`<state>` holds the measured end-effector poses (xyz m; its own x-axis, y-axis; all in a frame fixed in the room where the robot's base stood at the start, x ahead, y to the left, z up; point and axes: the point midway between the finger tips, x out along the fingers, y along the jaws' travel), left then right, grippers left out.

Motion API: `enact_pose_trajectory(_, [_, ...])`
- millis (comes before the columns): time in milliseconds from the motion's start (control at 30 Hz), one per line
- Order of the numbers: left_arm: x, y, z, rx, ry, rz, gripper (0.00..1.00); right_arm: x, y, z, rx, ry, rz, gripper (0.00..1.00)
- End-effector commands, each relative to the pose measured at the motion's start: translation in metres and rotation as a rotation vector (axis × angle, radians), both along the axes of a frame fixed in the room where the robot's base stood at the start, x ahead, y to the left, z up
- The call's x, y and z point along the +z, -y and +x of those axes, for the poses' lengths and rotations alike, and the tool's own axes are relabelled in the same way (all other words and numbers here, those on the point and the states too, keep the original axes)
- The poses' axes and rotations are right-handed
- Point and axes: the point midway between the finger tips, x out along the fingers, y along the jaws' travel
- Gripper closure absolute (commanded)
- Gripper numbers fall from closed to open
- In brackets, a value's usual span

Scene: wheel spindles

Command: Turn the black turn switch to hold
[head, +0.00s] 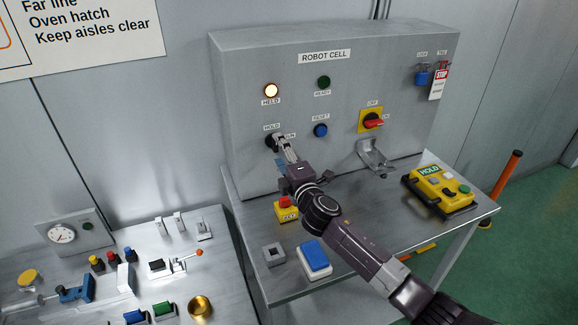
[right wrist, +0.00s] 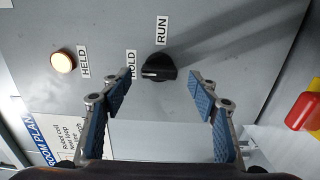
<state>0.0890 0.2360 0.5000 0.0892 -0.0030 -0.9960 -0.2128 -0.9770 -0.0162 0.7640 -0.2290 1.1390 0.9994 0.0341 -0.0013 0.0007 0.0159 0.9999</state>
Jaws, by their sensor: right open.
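The black turn switch (right wrist: 159,67) is on the grey panel, between my fingers in the right wrist view. Its white mark lies on the left, on the side of the HOLD label (right wrist: 131,64); the RUN label (right wrist: 162,30) is above it in that view. In the head view the switch (head: 270,141) is partly hidden by my right gripper (head: 279,142). My right gripper also shows in the right wrist view (right wrist: 162,80), open and empty, with a blue-padded finger on each side and gaps to the switch. My left gripper is not in view.
The HELD lamp (head: 271,90) is lit; the READY lamp (head: 324,82) is dark green. A blue RESET button (head: 320,130) and a red-yellow switch (head: 372,121) are to the right. Below are a red-yellow stop button (head: 286,210) and a yellow HOLD pendant (head: 441,190).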

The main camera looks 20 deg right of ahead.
Motion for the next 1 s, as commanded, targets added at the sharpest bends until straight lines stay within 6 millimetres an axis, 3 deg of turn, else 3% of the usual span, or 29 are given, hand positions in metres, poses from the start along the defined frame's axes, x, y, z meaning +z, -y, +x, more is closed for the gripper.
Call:
enact_pose_trajectory(300, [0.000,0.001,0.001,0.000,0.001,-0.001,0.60,-0.002,0.002,-0.063,0.002,-0.003,-0.001,0.45])
enact_pose_trajectory(500, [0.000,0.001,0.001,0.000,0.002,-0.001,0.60,-0.001,0.003,-0.090,0.001,-0.002,-0.001,0.45])
enact_pose_trajectory(1000, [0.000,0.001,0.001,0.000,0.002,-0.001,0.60,0.000,0.004,-0.101,0.000,-0.001,-0.001,0.45])
